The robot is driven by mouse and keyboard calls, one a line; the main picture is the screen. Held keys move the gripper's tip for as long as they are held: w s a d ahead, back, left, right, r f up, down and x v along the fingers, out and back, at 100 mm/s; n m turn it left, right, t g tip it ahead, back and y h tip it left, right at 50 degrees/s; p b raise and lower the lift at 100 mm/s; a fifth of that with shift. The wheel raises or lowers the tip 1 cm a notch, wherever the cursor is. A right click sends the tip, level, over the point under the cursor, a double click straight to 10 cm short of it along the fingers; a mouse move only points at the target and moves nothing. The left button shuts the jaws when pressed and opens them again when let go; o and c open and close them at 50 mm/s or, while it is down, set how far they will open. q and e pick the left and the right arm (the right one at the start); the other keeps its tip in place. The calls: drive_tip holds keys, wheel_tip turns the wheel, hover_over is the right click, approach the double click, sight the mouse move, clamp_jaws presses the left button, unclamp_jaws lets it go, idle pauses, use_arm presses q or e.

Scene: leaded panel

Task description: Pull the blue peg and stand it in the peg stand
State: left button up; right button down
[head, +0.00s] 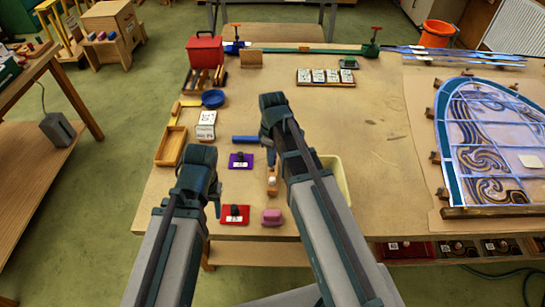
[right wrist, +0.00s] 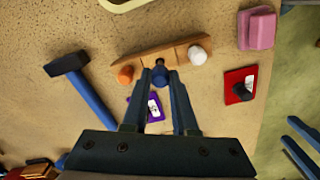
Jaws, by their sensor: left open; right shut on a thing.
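The blue peg (right wrist: 160,76) is between the fingertips of my right gripper (right wrist: 161,80) in the right wrist view. My right gripper is shut on it. The peg overlaps the near edge of a wooden peg block (right wrist: 178,50); I cannot tell whether its lower end is still in the block. An orange peg (right wrist: 125,74) and a white peg (right wrist: 196,55) stand at the block's ends. My left gripper (head: 214,203) is open and empty, near the red pad.
A purple pad (head: 241,160) and a red pad (head: 235,213) carry dark knobs. A pink block (head: 271,217) lies near the front edge. A hammer (right wrist: 75,72) lies left in the wrist view. A cream tray (head: 341,178) is right of my right arm.

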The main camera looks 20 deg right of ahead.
use_arm(q)
drive_tip(key=shift+f+b, duration=1.65)
drive_tip(key=shift+f, duration=0.1)
use_arm(e)
drive_tip(key=shift+f, duration=1.75)
drive_tip(key=c, duration=0.6)
unclamp_jaws()
use_arm(q)
drive_tip(key=shift+r, duration=0.15)
use_arm(e)
drive_tip(key=shift+r, duration=0.15)
use_arm(q)
wheel_tip(320, 180, up, 14)
drive_tip(key=p, duration=1.4)
use_arm(e)
wheel_tip(320, 180, up, 14)
drive_tip(key=shift+f, duration=0.2)
use_arm(q)
drive_tip(key=shift+f, duration=0.2)
